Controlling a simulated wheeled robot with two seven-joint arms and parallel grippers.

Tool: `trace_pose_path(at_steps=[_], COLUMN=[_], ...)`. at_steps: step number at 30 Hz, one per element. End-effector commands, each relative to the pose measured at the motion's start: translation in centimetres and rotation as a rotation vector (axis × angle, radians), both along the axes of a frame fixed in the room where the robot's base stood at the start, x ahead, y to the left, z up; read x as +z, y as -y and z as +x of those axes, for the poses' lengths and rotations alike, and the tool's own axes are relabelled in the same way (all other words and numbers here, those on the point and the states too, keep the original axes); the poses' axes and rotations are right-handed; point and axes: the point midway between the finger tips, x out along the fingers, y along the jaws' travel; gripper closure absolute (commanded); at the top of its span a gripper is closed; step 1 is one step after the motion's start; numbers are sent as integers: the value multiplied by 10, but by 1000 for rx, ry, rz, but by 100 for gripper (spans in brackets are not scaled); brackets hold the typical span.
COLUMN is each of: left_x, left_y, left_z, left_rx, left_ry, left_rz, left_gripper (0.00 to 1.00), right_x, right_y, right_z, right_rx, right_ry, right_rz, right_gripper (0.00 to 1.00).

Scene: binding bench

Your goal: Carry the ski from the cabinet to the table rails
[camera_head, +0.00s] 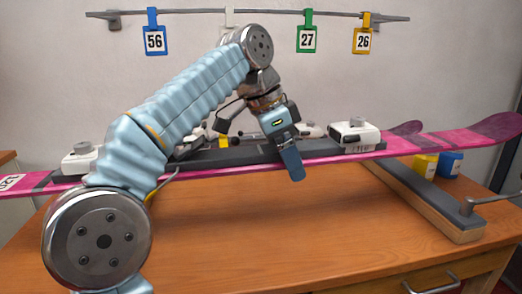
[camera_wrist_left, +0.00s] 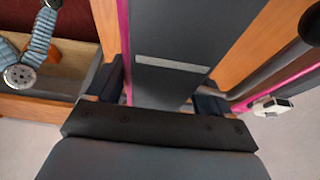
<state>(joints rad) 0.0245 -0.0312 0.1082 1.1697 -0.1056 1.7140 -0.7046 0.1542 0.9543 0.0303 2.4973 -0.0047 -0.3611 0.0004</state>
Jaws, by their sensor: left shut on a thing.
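A long pink ski (camera_head: 440,139) with a dark grey middle spans the table from left to right, its tip at the far right. My left gripper (camera_head: 290,165) is shut on the ski near its middle, one blue finger on the near side. In the left wrist view the fingers stand on either side of the ski's grey plate (camera_wrist_left: 170,65). A dark-topped wooden rail (camera_head: 430,195) runs under the ski at the right. I cannot tell whether the ski touches it. Any left rail is hidden behind my arm. My right gripper does not show.
Yellow (camera_head: 424,165) and blue (camera_head: 449,163) containers stand beside the rail. A wall bar (camera_head: 270,12) carries numbered tags. The table's (camera_head: 290,225) front middle is clear; a drawer handle (camera_head: 432,285) juts out below.

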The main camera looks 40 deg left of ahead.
Motion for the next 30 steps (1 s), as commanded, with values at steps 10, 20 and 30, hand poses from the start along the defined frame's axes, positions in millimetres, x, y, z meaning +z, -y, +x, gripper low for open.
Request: trace_pose_path(at_steps=[10,20,30], left_x=[-37,-76,-87], left_y=[13,20,20], left_z=[27,42,42], left_rx=[0,1,0], left_ry=[3,2,4], left_rz=[0,1,0], left_gripper=[100,100,100], right_x=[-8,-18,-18], right_y=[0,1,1], right_z=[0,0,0], right_rx=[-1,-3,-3], right_ry=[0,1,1], right_rz=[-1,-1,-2], right_gripper=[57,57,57])
